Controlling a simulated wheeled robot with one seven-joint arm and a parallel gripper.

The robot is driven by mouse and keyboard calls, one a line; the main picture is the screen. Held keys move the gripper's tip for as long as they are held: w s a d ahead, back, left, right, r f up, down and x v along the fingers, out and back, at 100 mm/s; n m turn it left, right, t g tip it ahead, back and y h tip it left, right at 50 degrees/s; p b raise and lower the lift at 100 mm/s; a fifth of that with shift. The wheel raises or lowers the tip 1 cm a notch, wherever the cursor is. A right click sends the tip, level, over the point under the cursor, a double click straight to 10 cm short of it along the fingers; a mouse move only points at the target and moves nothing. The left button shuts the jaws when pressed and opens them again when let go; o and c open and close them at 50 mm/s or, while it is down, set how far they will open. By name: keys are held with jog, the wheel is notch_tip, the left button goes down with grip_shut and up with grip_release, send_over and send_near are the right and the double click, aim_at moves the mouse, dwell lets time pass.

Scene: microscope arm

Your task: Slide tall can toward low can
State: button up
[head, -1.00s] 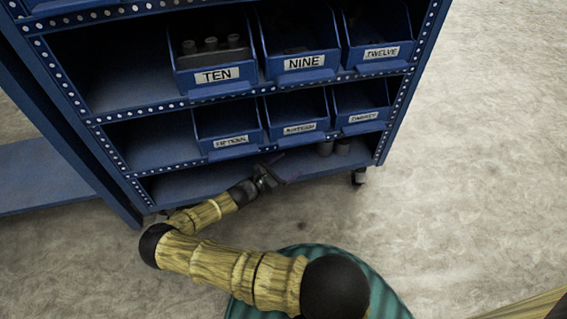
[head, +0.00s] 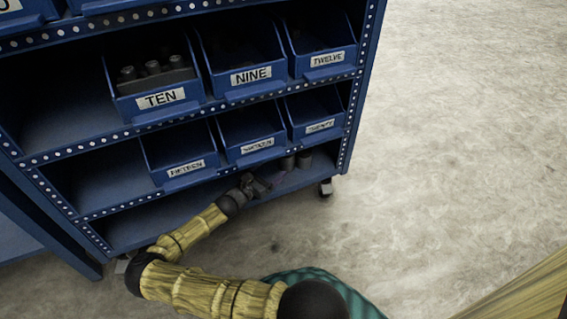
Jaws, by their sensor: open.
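Two small grey cans stand side by side on the bottom shelf (head: 150,226), near its right end. One is the left can (head: 288,163), the other the right can (head: 304,159). They are small and dark here, so I cannot tell which is the tall one and which the low one. My gripper (head: 268,184) is open at the front of the bottom shelf, just left of and in front of the left can. Nothing shows between its fingers. Whether a finger touches the left can is too small to tell.
Blue bins, including the TEN bin (head: 158,88) and the FIFTEEN bin (head: 182,158), sit on the shelves above. The right rack post (head: 358,90) stands just right of the cans. The bottom shelf looks bare to the left. Open floor (head: 460,160) lies to the right.

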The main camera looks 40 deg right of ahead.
aim_at(284, 161)
jog(key=d+b, duration=0.1)
jog(key=d, duration=0.2)
jog(key=w+d+b, duration=0.1)
jog(key=d+b, duration=0.1)
jog(key=d, duration=0.1)
jog(key=shift+w+d+f, duration=0.15)
jog(key=shift+d+f, duration=0.05)
jog(key=shift+w+d+r+b, duration=0.1)
jog(key=shift+d+r+b, duration=0.1)
jog(key=shift+d+b, duration=0.3)
jog(key=shift+d, duration=0.1)
jog(key=c, duration=1.2)
jog(key=shift+s+a+r+p, duration=0.1)
jog(key=shift+s+a+p, duration=0.25)
jog(key=shift+p, duration=0.3)
jog(key=shift+s+a, duration=0.25)
jog(key=shift+s, duration=0.05)
